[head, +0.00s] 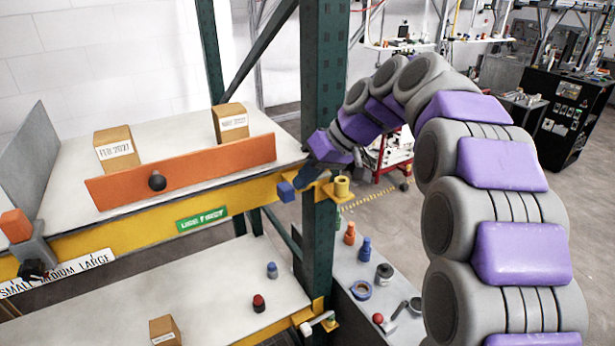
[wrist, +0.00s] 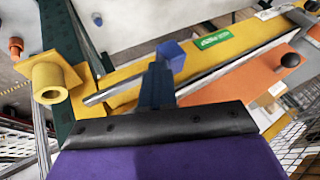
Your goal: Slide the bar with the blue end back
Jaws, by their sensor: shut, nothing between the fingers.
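The blue end (head: 286,192) of the bar is a small blue block at the front of the yellow shelf beam, near the right post. It also shows in the wrist view (wrist: 172,54), just beyond my fingertips. In the wrist view, the dark blue fingers of my gripper (wrist: 158,70) are together. I cannot tell whether they touch the block.
A yellow cylinder (head: 341,187) sits on a bracket right of the blue end. The green post (head: 325,90) stands close behind my wrist. An orange panel (head: 180,168) with a black knob fronts two boxes on the upper shelf. Small items stand on the lower shelf (head: 215,300).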

